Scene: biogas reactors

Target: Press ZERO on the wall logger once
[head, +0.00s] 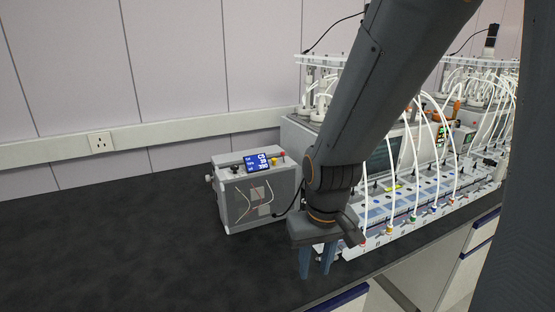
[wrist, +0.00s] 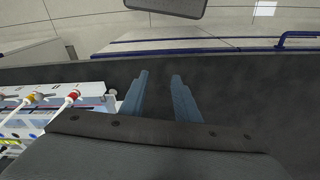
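A grey box (head: 258,198) with a small blue display (head: 257,162) stands on the dark bench near the wall, left of my arm in the head view. I cannot read any ZERO label, and cannot tell whether this box is the wall logger. My gripper (head: 316,268) points down over the front part of the bench, to the right of and nearer than the box. In the wrist view my gripper (wrist: 160,78) has its two blue-grey fingers apart with nothing between them. My arm hides part of the bench behind it.
A row of reactor equipment (head: 425,205) with white tubes and coloured caps fills the bench right of and behind my gripper. A wall socket (head: 101,141) is on the rail at left. The dark bench (head: 110,245) is clear at left.

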